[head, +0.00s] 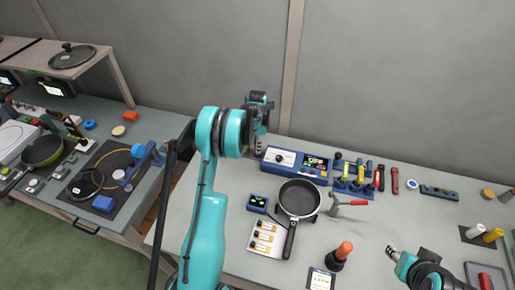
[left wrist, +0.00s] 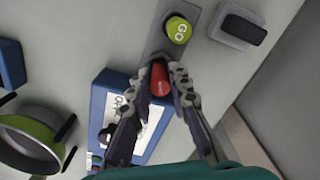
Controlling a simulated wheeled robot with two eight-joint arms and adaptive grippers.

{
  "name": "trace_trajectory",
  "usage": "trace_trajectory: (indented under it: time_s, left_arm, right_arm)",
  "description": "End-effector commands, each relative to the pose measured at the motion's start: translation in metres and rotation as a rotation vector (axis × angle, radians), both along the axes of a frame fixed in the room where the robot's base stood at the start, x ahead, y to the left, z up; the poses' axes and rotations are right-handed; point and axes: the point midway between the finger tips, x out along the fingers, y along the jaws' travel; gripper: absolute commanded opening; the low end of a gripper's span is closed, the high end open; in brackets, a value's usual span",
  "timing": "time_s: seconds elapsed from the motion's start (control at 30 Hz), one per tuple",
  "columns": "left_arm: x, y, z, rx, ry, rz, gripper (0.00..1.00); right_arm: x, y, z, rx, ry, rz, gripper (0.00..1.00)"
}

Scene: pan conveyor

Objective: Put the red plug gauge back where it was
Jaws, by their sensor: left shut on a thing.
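My left gripper (head: 258,148) is over the back of the right-hand table, at the left end of the blue instrument box (head: 295,164). In the left wrist view, its fingers (left wrist: 165,82) are shut on a red cylindrical piece, which looks like the red plug gauge (left wrist: 159,78). A blue rack (head: 352,186) with several upright coloured pieces stands right of the box. My right gripper (head: 392,249) is low at the right; its opening is unclear.
A black pan (head: 299,198) lies in front of the instrument box. A small blue box (head: 257,203) is left of it. A red-topped piece on a black base (head: 339,256) stands near the front. A grey block with a black top (left wrist: 242,28) is beside the GO button.

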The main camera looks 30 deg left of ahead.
Motion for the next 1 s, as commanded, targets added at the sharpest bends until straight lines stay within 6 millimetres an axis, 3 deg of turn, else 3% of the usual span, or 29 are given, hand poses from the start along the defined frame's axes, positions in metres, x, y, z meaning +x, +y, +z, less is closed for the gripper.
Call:
trace_trajectory:
  time_s: [0.07, 0.43, 0.47, 0.5, 0.53, 0.87, 1.0]
  left_arm:
    - [0.0, 0.0, -0.008, 0.0, 0.0, 0.0, 0.0]
    - [0.0, 0.0, -0.013, 0.0, 0.0, 0.0, 0.0]
    - [0.0, 0.0, -0.012, 0.0, 0.0, 0.0, 0.26]
    - [0.0, 0.0, -0.011, 0.0, 0.0, 0.0, 0.36]
    - [0.0, 0.0, -0.011, 0.0, 0.0, 0.0, 0.39]
    - [0.0, 0.0, -0.008, 0.0, 0.0, 0.0, 0.39]
    - [0.0, 0.0, 0.008, 0.0, 0.0, 0.0, 0.39]
  right_arm:
    - [0.0, 0.0, -0.003, 0.0, 0.0, 0.0, 0.4]
    - [0.0, 0.0, -0.007, 0.0, 0.0, 0.0, 0.4]
    - [0.0, 0.0, -0.006, 0.0, 0.0, 0.0, 0.4]
    - [0.0, 0.0, -0.005, 0.0, 0.0, 0.0, 0.4]
    - [0.0, 0.0, -0.005, 0.0, 0.0, 0.0, 0.4]
    - [0.0, 0.0, -0.003, 0.0, 0.0, 0.0, 0.4]
    - [0.0, 0.0, 0.002, 0.0, 0.0, 0.0, 0.4]
